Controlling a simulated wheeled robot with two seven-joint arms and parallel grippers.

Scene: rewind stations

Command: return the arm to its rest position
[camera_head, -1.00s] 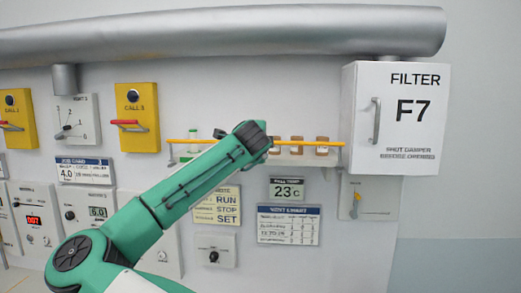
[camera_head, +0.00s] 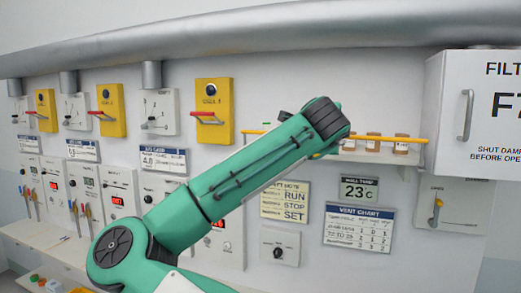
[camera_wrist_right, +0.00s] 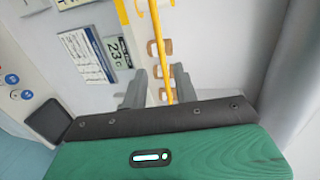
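A green arm of mine (camera_head: 240,175) comes in from the lower left in the head view and reaches up to the right, in front of the shelf. Its far joint (camera_head: 326,118) covers part of the shelf, and no gripper fingers show clearly there. In the right wrist view my right gripper (camera_wrist_right: 158,92) has its two grey fingers apart, with nothing seen held. The yellow rail (camera_wrist_right: 157,45) runs through the gap between the fingers in the picture; I cannot tell how close it is. My left gripper cannot be made out.
The yellow rail (camera_head: 385,138) fronts a shelf with small brown jars (camera_head: 373,143). A white filter box (camera_head: 448,105) juts out at the right. Yellow call boxes (camera_head: 213,110), panels and a vent chart (camera_head: 358,228) line the wall. A pipe (camera_head: 300,40) runs above.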

